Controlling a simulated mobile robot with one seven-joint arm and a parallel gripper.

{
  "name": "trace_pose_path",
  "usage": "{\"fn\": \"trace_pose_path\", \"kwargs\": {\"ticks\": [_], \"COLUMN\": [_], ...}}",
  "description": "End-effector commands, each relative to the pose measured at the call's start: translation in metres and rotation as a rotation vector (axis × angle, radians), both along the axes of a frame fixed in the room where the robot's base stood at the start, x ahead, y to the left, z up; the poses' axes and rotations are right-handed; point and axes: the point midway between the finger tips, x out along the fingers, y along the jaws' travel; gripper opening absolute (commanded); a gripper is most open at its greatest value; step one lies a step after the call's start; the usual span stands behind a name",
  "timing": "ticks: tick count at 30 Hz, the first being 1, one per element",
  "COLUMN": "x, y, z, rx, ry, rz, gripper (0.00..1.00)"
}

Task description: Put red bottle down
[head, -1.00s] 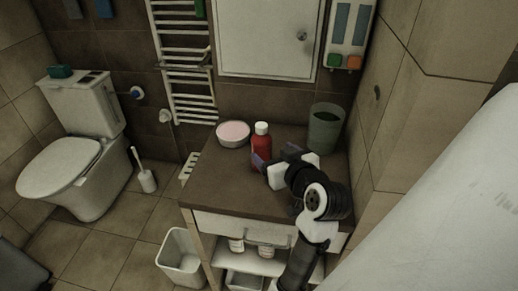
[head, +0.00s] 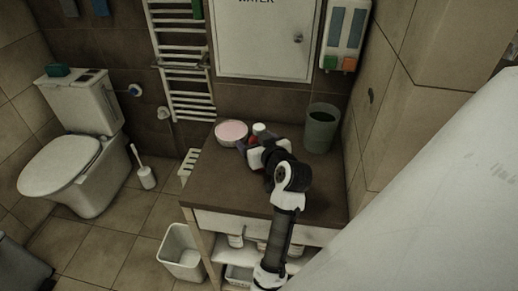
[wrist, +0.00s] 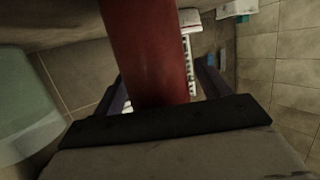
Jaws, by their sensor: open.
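The red bottle (head: 253,140) with a white cap stands on the brown counter top (head: 225,180), toward its back. In the head view my gripper hides most of it, so its base is not visible. My gripper (head: 248,147) is open at the bottle. In the wrist view the red bottle (wrist: 150,50) is between the two spread dark fingers of my gripper (wrist: 160,82). Whether either finger touches it I cannot tell.
A pink-topped round bowl (head: 231,132) stands just left of the bottle. A grey-green cup (head: 320,130) stands at the back right. The front left of the counter is clear. A white wall cabinet (head: 265,40) hangs behind.

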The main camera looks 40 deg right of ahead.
Motion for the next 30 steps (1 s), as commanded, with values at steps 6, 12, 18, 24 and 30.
{"fn": "trace_pose_path", "kwargs": {"ticks": [6, 12, 18, 24, 30], "x": [0.0, 0.0, 0.0, 0.0, 0.0], "y": [0.0, 0.0, 0.0, 0.0, 0.0], "z": [0.0, 0.0, 0.001, 0.007, 0.033], "rx": [0.0, 0.0, -0.001, -0.002, -0.007], "ry": [-0.001, -0.001, -0.002, -0.004, -0.005], "rz": [0.0, 0.0, 0.0, -0.001, 0.001], "gripper": [0.53, 0.27, 0.18, 0.18, 0.18]}}
